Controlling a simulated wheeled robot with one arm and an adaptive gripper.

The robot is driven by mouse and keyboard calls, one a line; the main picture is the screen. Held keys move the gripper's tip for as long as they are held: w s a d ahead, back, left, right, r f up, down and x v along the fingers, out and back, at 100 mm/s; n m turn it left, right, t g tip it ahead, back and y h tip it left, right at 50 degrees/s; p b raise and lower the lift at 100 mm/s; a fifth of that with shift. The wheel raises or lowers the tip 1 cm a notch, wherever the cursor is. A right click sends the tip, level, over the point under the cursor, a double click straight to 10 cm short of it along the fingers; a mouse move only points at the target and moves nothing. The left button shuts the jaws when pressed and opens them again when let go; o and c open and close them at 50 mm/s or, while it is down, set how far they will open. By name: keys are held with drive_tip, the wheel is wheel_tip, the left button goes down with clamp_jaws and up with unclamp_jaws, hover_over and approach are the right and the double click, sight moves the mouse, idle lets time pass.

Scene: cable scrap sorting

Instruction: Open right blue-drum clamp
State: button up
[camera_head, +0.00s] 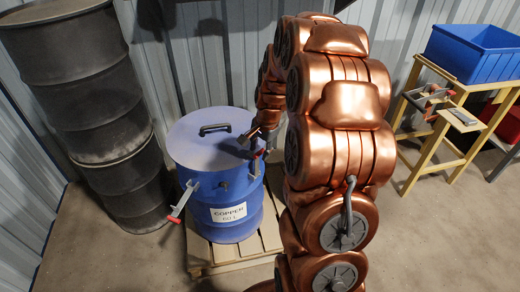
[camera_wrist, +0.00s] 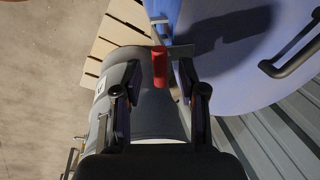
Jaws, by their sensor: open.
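The blue drum (camera_head: 216,190) stands upright on a pallet, with a "COPPER" label on its front and a black-handled lid (camera_head: 190,138) on top. The right clamp's red handle (camera_head: 258,154) shows at the drum's right rim, partly hidden by my gripper (camera_head: 258,137). In the wrist view, this red handle (camera_wrist: 160,68) lies between the two spread fingers of my gripper (camera_wrist: 160,78), with a gap on each side. A metal bar (camera_wrist: 178,51) is at its top end. The left clamp (camera_head: 181,202), also red-handled, sticks outward from the drum's left side.
Two stacked black drums (camera_head: 80,80) stand left of the blue drum, near the corrugated wall. The wooden pallet (camera_head: 237,258) is below. At right, a wooden stand (camera_head: 440,128) holds a blue bin (camera_head: 470,55). Floor between my arm and the stand is clear.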

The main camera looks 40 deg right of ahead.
drive_tip(key=shift+f, duration=0.15)
clamp_jaws()
idle(0.6)
